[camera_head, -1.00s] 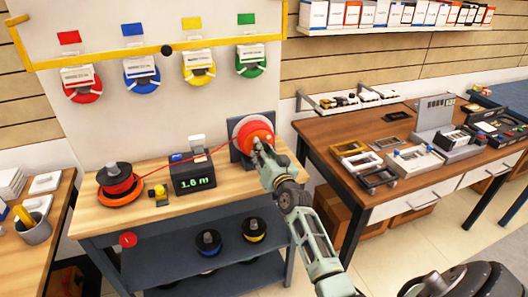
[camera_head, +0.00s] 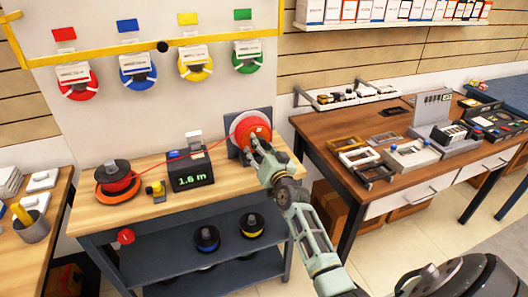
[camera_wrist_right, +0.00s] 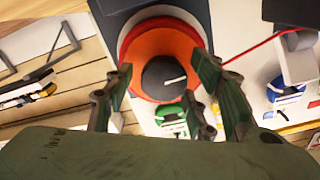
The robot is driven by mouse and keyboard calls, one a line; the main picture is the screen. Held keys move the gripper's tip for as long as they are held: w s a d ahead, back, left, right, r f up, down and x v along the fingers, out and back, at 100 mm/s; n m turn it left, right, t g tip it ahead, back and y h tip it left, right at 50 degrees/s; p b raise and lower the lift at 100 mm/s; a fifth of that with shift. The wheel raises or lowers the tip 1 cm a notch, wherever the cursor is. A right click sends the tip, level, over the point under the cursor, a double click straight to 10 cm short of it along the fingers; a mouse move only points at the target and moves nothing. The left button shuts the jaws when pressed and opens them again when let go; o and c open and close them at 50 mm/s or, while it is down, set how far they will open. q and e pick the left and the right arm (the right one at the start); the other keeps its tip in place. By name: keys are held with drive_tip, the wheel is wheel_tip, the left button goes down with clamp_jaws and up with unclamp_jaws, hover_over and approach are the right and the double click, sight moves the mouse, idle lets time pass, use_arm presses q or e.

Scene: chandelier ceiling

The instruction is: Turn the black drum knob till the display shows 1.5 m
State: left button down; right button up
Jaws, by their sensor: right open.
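The black drum knob (camera_wrist_right: 165,78) with a white mark sits at the centre of the orange and red drum (camera_wrist_right: 185,42) in the right wrist view. In the head view the drum (camera_head: 248,130) stands upright at the bench's right end, its knob hidden by my gripper. My right gripper (camera_head: 256,143) is at the drum's face. In the wrist view its open fingers (camera_wrist_right: 166,92) lie on either side of the knob; contact cannot be told. The display (camera_head: 192,181) on the black box shows 1.6 m in green. My left gripper is out of view.
A red line (camera_head: 165,167) runs from a spool (camera_head: 117,178) past the black box to the drum. A small yellow item (camera_head: 155,191) stands left of the box. Several spools sit on the lower shelf (camera_head: 190,262). A brown table (camera_head: 345,185) stands to the right.

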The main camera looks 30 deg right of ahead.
drive_tip(key=v, duration=1.2)
drive_tip(key=w+m+b, duration=0.1)
drive_tip(key=m, duration=0.1)
drive_tip(key=w+m, duration=0.2)
drive_tip(key=m, duration=0.1)
drive_tip(key=w+m+b, duration=0.1)
drive_tip(key=m, duration=0.2)
drive_tip(key=shift+w+d+f+b, duration=0.1)
drive_tip(key=shift+w+d+b, duration=0.2)
drive_tip(key=shift+d, duration=0.05)
drive_tip(key=x, duration=0.7)
drive_tip(key=shift+w+d, duration=0.15)
drive_tip(key=shift+w, duration=0.05)
drive_tip(key=c, duration=1.1)
drive_tip(key=shift+m+p, duration=0.3)
